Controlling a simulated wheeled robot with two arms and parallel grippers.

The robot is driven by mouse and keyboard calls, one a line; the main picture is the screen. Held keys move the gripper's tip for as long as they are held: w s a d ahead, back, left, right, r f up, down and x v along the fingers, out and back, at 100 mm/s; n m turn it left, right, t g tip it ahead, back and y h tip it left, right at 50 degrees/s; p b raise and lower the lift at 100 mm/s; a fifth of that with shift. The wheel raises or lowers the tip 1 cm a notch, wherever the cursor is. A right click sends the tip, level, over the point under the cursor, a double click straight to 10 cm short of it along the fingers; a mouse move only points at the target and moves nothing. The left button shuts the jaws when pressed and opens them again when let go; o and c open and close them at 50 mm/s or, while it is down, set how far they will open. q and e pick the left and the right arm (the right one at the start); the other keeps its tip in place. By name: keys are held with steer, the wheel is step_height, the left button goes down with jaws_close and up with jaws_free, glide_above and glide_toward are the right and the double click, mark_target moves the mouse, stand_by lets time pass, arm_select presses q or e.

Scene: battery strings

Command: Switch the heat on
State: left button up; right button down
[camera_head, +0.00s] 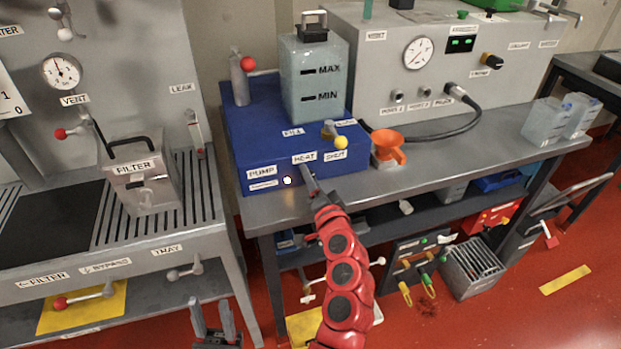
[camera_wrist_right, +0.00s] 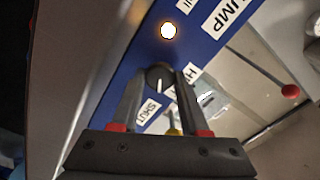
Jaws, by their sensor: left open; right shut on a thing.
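The blue unit (camera_head: 262,125) stands on the bench with PUMP, HEAT and SHUT labels on its front. The HEAT label (camera_head: 304,158) is above my right gripper (camera_head: 309,184). In the right wrist view, a dark round knob (camera_wrist_right: 159,75) with a white pointer line sits between the fingers of that gripper, which is shut on it. The HEAT label is partly hidden by a finger there. A round lamp (camera_head: 287,180) glows white beside the knob; it also shows in the wrist view (camera_wrist_right: 168,31). My left gripper (camera_head: 213,322) is open and empty at the bottom left.
A clear tank (camera_head: 316,80) stands on the blue unit, with a yellow-knobbed valve (camera_head: 340,142) beside it. An orange funnel (camera_head: 390,148) is right of the unit. The filter bench (camera_head: 130,235) stands at left. The right bench top is largely clear.

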steer(key=shift+c, duration=2.3)
jaws_free()
steer(key=shift+s, duration=0.1)
steer(key=p+v, duration=0.6)
steer(key=v, duration=1.1)
steer(key=shift+s, duration=0.1)
